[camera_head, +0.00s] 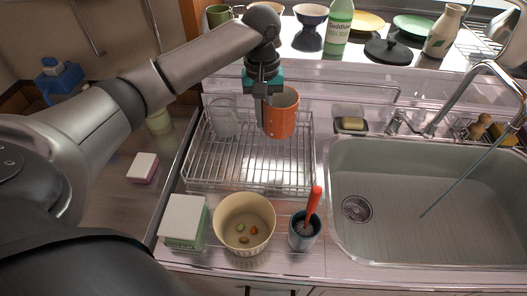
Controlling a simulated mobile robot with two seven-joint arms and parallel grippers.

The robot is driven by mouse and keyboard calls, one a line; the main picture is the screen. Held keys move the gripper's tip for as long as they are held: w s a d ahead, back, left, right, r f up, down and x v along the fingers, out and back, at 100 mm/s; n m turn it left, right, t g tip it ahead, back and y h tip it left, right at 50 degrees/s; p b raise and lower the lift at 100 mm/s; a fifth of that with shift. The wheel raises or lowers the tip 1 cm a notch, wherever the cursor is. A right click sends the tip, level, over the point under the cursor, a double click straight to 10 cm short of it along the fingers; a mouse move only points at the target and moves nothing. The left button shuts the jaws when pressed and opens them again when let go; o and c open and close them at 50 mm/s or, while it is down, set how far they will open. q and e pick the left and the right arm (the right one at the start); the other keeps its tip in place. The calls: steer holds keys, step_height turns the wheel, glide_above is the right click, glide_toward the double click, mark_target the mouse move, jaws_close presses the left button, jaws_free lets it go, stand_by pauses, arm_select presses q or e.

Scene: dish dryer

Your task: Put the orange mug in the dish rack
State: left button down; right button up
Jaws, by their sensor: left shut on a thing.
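The orange mug (281,114) is upright in my left gripper (266,98), which is shut on the mug's left side. The mug shows over the back right part of the wire dish rack (245,184). I cannot tell whether its base touches the rack wires. A clear glass (223,121) stands in the back left of the rack. The middle and front of the rack are empty. My right gripper is not in view.
In front of the rack stand a white-green box (184,222), a cream bowl (244,222) with small scraps, and a dark cup (303,232) holding a red-handled tool. The sink (430,190) is to the right. A crowded shelf (350,66) runs behind.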

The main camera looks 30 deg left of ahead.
arm_select(q)
step_height(320, 180, down, 12)
steer(key=b, duration=0.3)
steer(key=shift+w, duration=0.1)
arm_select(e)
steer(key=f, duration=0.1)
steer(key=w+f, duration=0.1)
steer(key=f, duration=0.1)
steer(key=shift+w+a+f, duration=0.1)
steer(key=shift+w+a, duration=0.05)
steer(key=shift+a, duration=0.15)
arm_select(q)
steer(key=shift+f, duration=0.1)
steer(key=c, duration=0.9)
jaws_free()
steer(key=shift+f, duration=0.1)
steer(key=shift+c, duration=0.2)
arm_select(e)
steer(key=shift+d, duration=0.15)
